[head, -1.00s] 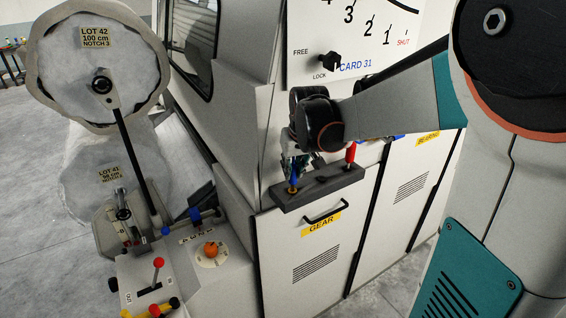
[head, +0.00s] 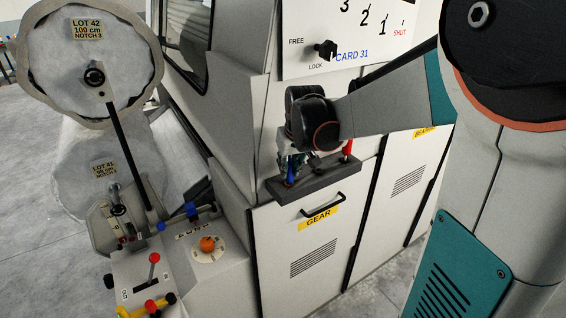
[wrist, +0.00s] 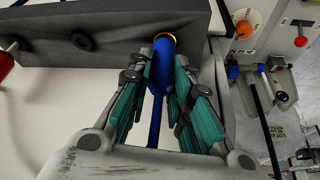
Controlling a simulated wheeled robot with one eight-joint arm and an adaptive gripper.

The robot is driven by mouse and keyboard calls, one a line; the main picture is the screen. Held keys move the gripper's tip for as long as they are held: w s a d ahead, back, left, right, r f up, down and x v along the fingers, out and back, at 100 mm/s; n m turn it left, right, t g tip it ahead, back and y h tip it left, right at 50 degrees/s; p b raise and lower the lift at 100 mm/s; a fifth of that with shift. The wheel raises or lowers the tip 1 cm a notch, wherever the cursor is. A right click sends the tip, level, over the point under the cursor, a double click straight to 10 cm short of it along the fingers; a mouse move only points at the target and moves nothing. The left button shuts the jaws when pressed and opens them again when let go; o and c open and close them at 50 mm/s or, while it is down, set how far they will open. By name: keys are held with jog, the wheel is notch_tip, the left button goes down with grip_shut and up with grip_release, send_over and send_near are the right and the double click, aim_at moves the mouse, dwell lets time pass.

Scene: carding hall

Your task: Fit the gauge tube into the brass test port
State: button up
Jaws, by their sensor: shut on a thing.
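The gauge tube looks blue. In the wrist view its thick end (wrist: 162,68) lies between my teal fingers, with a thin blue part running back toward my palm. My gripper (wrist: 163,75) is shut on it. The brass test port (wrist: 165,37) shows as a brass ring in the dark ledge, at the tube's far end. The tube's end meets the ring and covers most of it; how deep it sits I cannot tell. In the head view my gripper (head: 296,163) points down over the ledge's left end, with the blue tube (head: 291,174) upright below it.
The dark ledge (head: 325,184) juts from the machine above the GEAR door. A red-handled item (head: 347,148) stands at its right end. A dark round hole (wrist: 83,41) lies between it and the port. A control console with an orange knob (head: 207,244) stands at left.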

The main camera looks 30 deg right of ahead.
jog(key=shift+f, duration=0.35)
jog(key=o, duration=1)
notch_tip(320, 180, up, 10)
jog(key=shift+a, duration=0.15)
